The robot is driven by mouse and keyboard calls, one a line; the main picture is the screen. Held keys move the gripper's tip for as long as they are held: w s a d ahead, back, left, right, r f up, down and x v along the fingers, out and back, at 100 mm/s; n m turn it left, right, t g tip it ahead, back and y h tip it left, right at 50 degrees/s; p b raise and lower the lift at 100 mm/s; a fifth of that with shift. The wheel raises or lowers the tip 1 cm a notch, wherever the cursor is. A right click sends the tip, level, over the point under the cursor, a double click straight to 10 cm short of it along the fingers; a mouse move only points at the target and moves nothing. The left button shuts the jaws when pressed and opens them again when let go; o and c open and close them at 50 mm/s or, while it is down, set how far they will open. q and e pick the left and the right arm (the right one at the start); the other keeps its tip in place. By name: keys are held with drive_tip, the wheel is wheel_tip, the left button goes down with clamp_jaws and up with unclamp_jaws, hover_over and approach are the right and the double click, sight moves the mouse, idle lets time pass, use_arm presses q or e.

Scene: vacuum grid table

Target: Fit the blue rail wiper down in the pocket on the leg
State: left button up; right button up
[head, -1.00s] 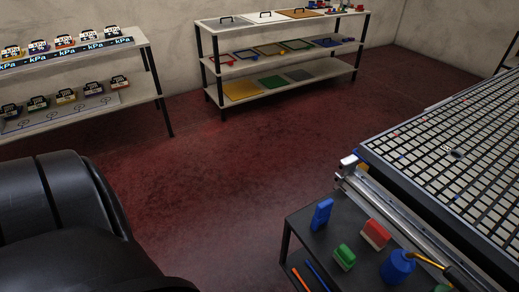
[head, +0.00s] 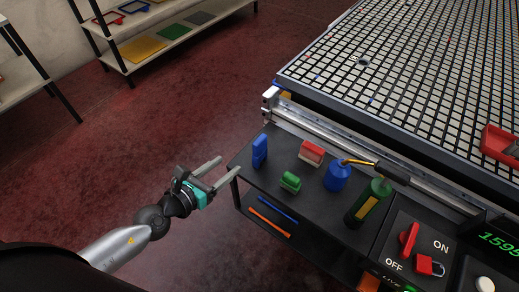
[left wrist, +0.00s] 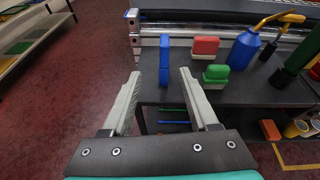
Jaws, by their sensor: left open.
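The blue rail wiper (head: 260,150) appears to be the upright blue block at the left end of the black side shelf. My left gripper (head: 229,168) is open and empty, in front of and to the left of it, apart from it. In the left wrist view the blue wiper (left wrist: 164,60) shows beyond and between the open fingers (left wrist: 160,76). The pocket and the leg cannot be made out clearly. My right gripper is not in view.
The shelf (head: 238,162) also bears a green block (head: 290,181), a red block (head: 311,152), a blue oil can (head: 337,176) and a dark green bottle (head: 370,200). Behind it runs a metal rail (head: 330,127) along the grid table (head: 400,60). Open red floor lies left.

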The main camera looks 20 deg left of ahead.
sight(254, 146)
use_arm(q)
drive_tip(key=shift+m+h, duration=0.3)
drive_tip(key=shift+m, duration=0.4)
drive_tip(key=x, duration=0.3)
drive_tip(key=b+x, duration=0.1)
drive_tip(key=x, duration=0.2)
drive_tip(key=r+x, duration=0.1)
drive_tip(key=x, duration=0.3)
drive_tip(key=shift+d+r, duration=0.1)
drive_tip(key=shift+d, duration=0.2)
drive_tip(key=shift+w+d+f+b, duration=0.15)
drive_tip(key=shift+w+f+b, duration=0.15)
drive_tip(key=shift+w+b, duration=0.25)
drive_tip(key=x, duration=0.1)
drive_tip(key=b+x, duration=0.1)
drive_tip(key=x, duration=0.1)
drive_tip(key=shift+f, duration=0.35)
drive_tip(key=shift+w+d+b, duration=0.2)
drive_tip(key=shift+w+b, duration=0.1)
drive_tip(key=shift+w, duration=0.1)
drive_tip(key=shift+c, duration=0.4)
clamp_jaws()
